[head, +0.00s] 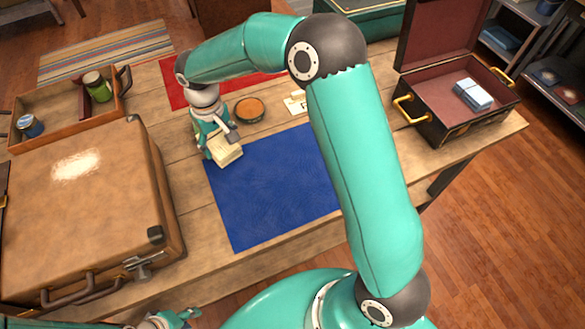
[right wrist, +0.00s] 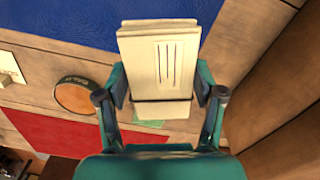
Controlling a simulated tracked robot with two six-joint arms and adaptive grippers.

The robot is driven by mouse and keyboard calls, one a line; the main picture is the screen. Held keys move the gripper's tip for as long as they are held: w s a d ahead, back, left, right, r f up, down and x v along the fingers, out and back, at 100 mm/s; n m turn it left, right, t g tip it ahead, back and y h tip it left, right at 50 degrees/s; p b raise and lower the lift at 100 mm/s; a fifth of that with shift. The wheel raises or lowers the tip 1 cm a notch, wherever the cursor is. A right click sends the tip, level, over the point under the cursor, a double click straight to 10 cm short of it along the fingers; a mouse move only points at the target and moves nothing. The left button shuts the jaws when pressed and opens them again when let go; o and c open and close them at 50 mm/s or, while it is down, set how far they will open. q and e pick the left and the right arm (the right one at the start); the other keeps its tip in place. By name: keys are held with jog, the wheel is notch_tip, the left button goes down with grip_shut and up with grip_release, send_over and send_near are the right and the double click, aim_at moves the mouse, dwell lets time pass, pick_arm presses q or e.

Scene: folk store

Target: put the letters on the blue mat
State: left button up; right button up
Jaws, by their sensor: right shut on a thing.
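My right gripper (head: 218,140) is shut on a bundle of cream letters (head: 228,156) at the far left corner of the blue mat (head: 275,195). In the right wrist view the letters (right wrist: 160,60) stand between the two fingers (right wrist: 163,92), with a dark band across them and lines on the front. Their far end overlaps the mat (right wrist: 70,20); whether they touch it I cannot tell. My left gripper (head: 170,320) is at the bottom edge of the head view, away from the mat, partly cut off.
A round tin (head: 249,110), a cream card (head: 296,102) and a red mat (head: 185,85) lie beyond the blue mat. A closed brown suitcase (head: 85,215) stands left, near an open case with jars (head: 60,115). An open dark case (head: 455,110) stands right.

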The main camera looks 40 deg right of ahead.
jog(key=shift+s+d+r, duration=0.1)
jog(key=shift+s+d, duration=0.1)
jog(key=shift+d, duration=0.25)
jog(key=s+d+r+m+b, duration=0.2)
jog(key=s+d+r, duration=0.5)
jog(key=d+r, duration=0.1)
notch_tip(320, 180, up, 5)
jog(key=m+b, duration=0.2)
send_over(313, 178)
notch_tip(313, 178, down, 19)
jog(key=shift+r+b, duration=0.1)
jog(key=shift+b, duration=0.7)
jog(key=shift+f, duration=0.2)
jog(key=o, duration=1.2)
jog(key=shift+c, duration=0.2)
jog(key=shift+r, duration=0.1)
